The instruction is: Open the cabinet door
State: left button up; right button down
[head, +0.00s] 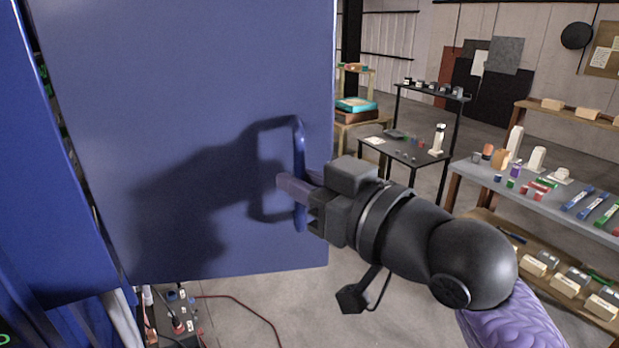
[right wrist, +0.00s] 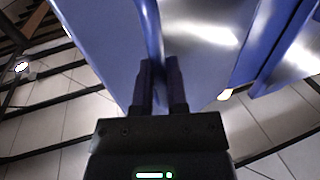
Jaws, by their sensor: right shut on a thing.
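The blue cabinet door (head: 190,60) fills the left half of the head view and stands swung out from the cabinet body (head: 40,200), with a dark gap along its left edge. Its blue bar handle (head: 299,150) is upright near the door's right edge. My right gripper (head: 300,190) is shut on the handle, its fingers around the bar's lower part. In the right wrist view the two fingers (right wrist: 159,85) close on the blue handle (right wrist: 150,35) against the door. My left gripper is not in view.
A box with red and white plugs (head: 175,315) and a red cable lie on the floor below the door. A black table (head: 400,150) stands behind, and a grey workbench (head: 545,195) with small parts is at the right. Open floor lies between.

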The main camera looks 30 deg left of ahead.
jog(key=c, duration=1)
grip_release()
jog(key=shift+c, duration=0.2)
jog(key=o, duration=0.3)
jog(key=shift+s+a, duration=0.2)
jog(key=shift+o, duration=0.2)
jog(key=shift+w, duration=0.1)
jog(key=shift+d, duration=0.15)
jog(key=b+v, duration=0.3)
jog(key=v, duration=0.6)
jog(key=shift+d+b, duration=0.3)
jog(key=shift+d, duration=0.05)
